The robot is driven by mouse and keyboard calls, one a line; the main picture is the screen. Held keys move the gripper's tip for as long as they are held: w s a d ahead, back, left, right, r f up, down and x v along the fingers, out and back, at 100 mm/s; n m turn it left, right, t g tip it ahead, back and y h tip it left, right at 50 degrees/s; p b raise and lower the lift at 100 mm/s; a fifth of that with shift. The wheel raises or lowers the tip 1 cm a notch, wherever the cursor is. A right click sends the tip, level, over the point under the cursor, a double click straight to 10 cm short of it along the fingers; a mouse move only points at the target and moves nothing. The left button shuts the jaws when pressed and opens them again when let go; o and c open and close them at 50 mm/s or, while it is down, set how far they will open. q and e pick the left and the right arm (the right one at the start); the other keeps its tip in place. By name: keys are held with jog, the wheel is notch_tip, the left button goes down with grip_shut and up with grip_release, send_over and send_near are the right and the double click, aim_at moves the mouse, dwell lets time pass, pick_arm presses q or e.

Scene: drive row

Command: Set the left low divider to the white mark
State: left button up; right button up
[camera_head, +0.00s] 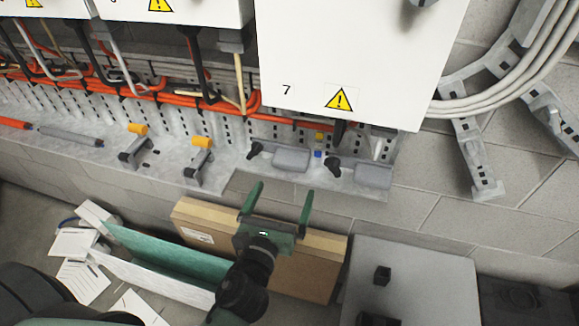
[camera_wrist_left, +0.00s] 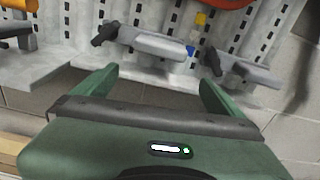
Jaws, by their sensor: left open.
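Two low grey dividers with black handles at their left ends sit side by side on the grey ledge. The left low divider (camera_head: 291,159) also shows in the left wrist view (camera_wrist_left: 160,42). The right one (camera_head: 372,174) also shows there (camera_wrist_left: 255,75). A yellow mark (camera_head: 319,137) and a blue mark (camera_head: 318,153) are between them. My right gripper is not in view.
A white cabinet (camera_head: 350,50) hangs above the ledge. Two orange-topped brackets (camera_head: 137,130) (camera_head: 201,142) stand to the left. A cardboard box (camera_head: 190,222) and a grey box (camera_head: 415,270) stand below. Orange cables (camera_head: 180,97) run behind.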

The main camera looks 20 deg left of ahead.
aim_at(288, 168)
pick_arm(q)
jog(key=shift+m+t, duration=0.3)
jog(key=shift+m, duration=0.2)
jog(key=w, duration=0.2)
jog(key=w+r+p, duration=0.1)
jog(key=w, duration=0.1)
jog(key=w+a+r, duration=0.1)
jog(key=w, duration=0.1)
jog(key=shift+w+r+p, duration=0.2)
jog(key=shift+w+p, duration=0.05)
jog(key=shift+p, duration=0.15)
jog(key=shift+w, duration=0.6)
